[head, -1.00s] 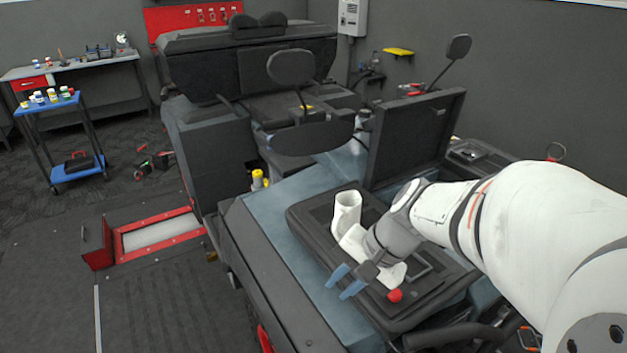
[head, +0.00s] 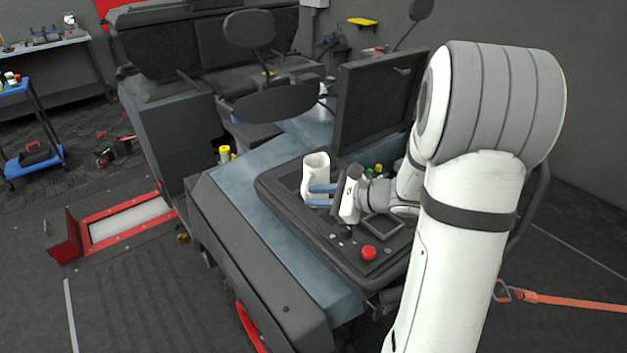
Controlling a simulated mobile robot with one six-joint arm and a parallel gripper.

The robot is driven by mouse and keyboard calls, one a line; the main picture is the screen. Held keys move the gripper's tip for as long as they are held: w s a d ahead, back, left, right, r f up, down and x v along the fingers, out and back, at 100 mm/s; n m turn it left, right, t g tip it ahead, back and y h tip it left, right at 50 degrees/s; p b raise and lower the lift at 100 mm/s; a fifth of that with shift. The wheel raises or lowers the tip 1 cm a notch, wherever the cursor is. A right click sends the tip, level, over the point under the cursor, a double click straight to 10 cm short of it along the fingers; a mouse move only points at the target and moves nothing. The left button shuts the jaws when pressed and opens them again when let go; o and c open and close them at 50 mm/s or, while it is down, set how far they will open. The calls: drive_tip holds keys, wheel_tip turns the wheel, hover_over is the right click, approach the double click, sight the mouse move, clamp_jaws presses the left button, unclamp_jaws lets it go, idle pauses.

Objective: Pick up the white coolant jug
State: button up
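The white coolant jug (head: 316,168) stands upright on the dark console of the vehicle, its open top facing up. My gripper (head: 319,195) is at the jug's lower part, coming in from the right. Its two blue fingers point left and are apart, one above the other in the picture. They overlap the jug's lower side in this view. I cannot tell whether they touch it or are around it. The jug's lower right side is partly hidden by the fingers.
A red knob (head: 369,253) sits on the console in front of my gripper. A raised dark panel (head: 374,110) stands behind the jug. A black oval seat part (head: 275,101) is at the back left. A yellow-topped item (head: 225,154) is left of the console.

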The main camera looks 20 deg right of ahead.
sight(306, 195)
drive_tip(key=x, duration=0.3)
drive_tip(key=shift+w+a+f, duration=0.1)
drive_tip(key=shift+w+a, duration=0.05)
drive_tip(key=shift+a, duration=0.1)
clamp_jaws()
